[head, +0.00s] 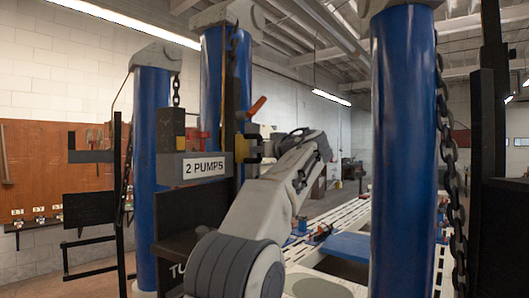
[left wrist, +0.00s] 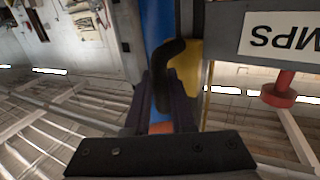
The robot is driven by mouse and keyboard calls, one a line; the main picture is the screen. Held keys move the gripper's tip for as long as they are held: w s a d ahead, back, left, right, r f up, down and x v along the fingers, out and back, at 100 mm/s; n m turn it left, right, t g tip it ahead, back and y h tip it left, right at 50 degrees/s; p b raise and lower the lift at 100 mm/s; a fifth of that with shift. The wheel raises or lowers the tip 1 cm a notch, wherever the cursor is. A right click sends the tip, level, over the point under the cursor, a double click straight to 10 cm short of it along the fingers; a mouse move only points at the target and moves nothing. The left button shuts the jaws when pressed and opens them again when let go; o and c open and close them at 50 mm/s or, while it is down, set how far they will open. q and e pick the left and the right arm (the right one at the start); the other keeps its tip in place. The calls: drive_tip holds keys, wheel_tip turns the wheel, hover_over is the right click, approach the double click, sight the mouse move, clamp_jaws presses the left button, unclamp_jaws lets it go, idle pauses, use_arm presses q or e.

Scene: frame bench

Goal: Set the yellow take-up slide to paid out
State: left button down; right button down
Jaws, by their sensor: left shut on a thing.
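The yellow take-up slide (head: 240,146) sits at the right end of the grey box labelled "2 PUMPS" (head: 204,167), beside a blue post. In the left wrist view, the slide's yellow body (left wrist: 187,68) carries a dark curved handle (left wrist: 168,78). My left gripper (head: 257,148) reaches it from the right. In the left wrist view, the fingers of my left gripper (left wrist: 165,108) are closed around the dark handle. The fingers partly hide it. I cannot read any position mark on the slide. My right gripper is not in view.
A red knob (left wrist: 279,90) is on the labelled box. Blue posts (head: 402,150) with hanging chains (head: 449,170) stand on both sides of my arm. A white slatted bench (head: 345,222) lies behind.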

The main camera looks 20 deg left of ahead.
use_arm(q)
drive_tip(key=shift+s+r, duration=0.1)
drive_tip(key=shift+r, duration=0.4)
drive_tip(key=c, duration=0.9)
unclamp_jaws()
drive_tip(key=shift+o, duration=0.6)
drive_tip(key=shift+f, duration=0.2)
drive_tip(key=b+v, duration=0.5)
drive_tip(key=v, duration=0.5)
drive_tip(key=shift+d, duration=0.2)
